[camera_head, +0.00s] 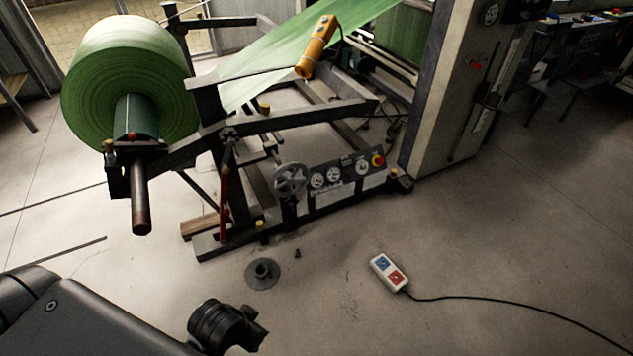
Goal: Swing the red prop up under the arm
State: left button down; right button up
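The red prop (224,196) is a thin red bar standing nearly upright at the front of the unwind stand. Its upper end is near the dark pivot of the arm and its lower end is near the base frame; I cannot tell whether either end is seated. The dark arm (185,150) slopes up to the right from the core of the green roll (130,75). My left gripper (238,328) shows as a dark part at the bottom edge, well below and apart from the prop. Its fingers are not clear. My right gripper is not in view.
A handwheel (290,179) and gauge panel (345,172) stand right of the prop. A dark flanged disc (262,274) lies on the floor in front. A white pendant (388,272) with a cable lies to the right. An orange pendant (316,46) hangs above.

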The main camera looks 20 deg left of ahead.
aim_at(224, 212)
jog(key=u, duration=1.4)
jog(key=k, duration=0.5)
jog(key=u, duration=1.1)
jog(key=i, duration=1.2)
jog(key=z, duration=0.25)
